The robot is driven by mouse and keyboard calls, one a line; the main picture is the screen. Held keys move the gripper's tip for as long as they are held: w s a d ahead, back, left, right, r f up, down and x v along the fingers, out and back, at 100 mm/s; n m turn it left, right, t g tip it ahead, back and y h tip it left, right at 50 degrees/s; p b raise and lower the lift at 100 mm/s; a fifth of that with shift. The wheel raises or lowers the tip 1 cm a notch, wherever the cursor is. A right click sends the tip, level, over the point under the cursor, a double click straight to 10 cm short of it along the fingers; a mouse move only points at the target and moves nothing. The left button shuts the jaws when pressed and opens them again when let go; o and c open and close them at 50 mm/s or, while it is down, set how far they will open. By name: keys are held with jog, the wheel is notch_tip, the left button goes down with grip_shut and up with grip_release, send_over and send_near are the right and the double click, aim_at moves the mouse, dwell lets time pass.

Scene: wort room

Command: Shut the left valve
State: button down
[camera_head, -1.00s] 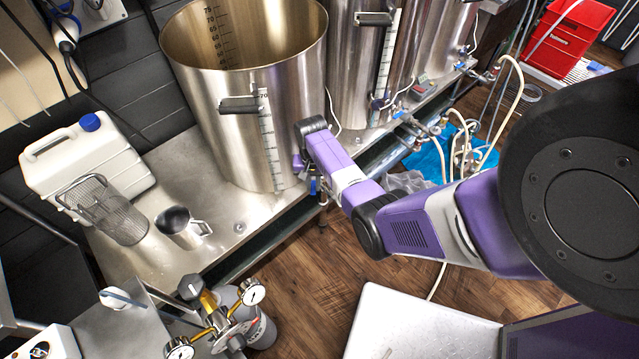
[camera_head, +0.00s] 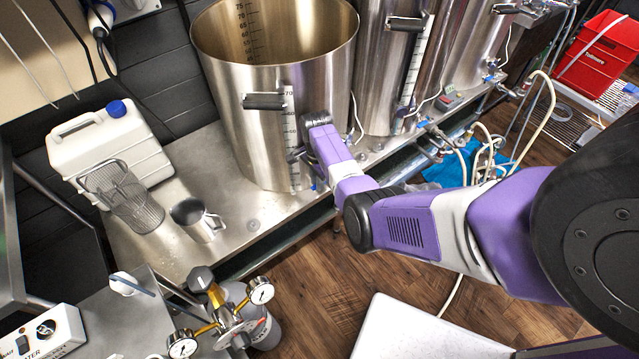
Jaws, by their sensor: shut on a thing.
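The left steel kettle (camera_head: 240,130) stands at the front of the steel bench, with a level scale on its wall. The left valve is low on its front right side and is mostly hidden by my wrist; a small blue part (camera_head: 320,186) shows there. My gripper (camera_head: 311,170) is at this spot, low against the kettle, beneath my purple wrist. It is shut on the valve's handle, though the fingertips are largely hidden and the handle's angle cannot be told.
More steel kettles (camera_head: 378,90) stand to the right, with hoses and fittings (camera_head: 470,150). A white canister (camera_head: 112,150), wire basket (camera_head: 130,205) and metal jug (camera_head: 195,218) are on the bench. A gas bottle with gauges (camera_head: 235,325) stands in front.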

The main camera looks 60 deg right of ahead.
jog(key=shift+w+m, duration=0.15)
jog(key=shift+m, duration=0.15)
jog(key=c, duration=1.4)
grip_release()
jog(key=shift+d, duration=0.1)
jog(key=shift+o, duration=0.2)
jog(key=shift+r, duration=0.15)
notch_tip(320, 180, up, 8)
jog(key=shift+f+p, duration=0.25)
jog(key=shift+p, duration=0.05)
